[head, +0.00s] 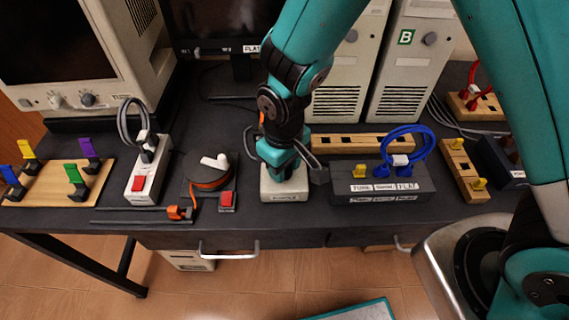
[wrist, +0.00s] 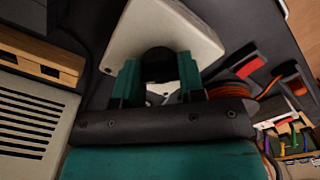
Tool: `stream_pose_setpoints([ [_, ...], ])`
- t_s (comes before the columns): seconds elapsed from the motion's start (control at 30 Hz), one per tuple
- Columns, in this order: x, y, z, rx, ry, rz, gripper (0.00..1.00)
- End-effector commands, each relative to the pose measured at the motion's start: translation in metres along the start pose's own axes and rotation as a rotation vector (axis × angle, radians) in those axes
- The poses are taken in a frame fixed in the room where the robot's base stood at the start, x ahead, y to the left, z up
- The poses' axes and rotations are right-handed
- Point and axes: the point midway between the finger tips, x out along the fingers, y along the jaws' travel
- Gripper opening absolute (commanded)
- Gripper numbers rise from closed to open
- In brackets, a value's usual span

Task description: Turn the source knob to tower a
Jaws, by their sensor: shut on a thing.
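The source box (head: 284,190) is a small off-white box near the table's front edge, with a label on its front too small to read surely. Its pale top also shows in the wrist view (wrist: 165,22). My gripper (head: 283,166) points down over the box. In the wrist view its two teal fingers (wrist: 158,78) are closed on both sides of the dark round source knob (wrist: 158,60). The knob's pointer and the markings around it are mostly hidden. A beige tower (head: 345,75) stands behind my arm, its label hidden. Another tower (head: 408,65) carries a green B.
Left of the box lie a cable reel (head: 207,172) and a power strip (head: 148,170) with a red switch. On the right, close by, is a dark socket box (head: 383,189) with blue cable. A wooden strip (head: 345,142) lies behind.

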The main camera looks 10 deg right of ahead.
Motion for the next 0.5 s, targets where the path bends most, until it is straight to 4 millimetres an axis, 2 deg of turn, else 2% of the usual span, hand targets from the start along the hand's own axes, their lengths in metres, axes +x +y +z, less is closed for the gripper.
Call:
stream_pose_setpoints([
  [0.27, -0.0007, 0.0000, 0.0000, -0.084, -0.001, 0.000, 0.13],
  [0.5, -0.0011, 0.0000, 0.0000, -0.265, -0.001, 0.000, 0.13],
])
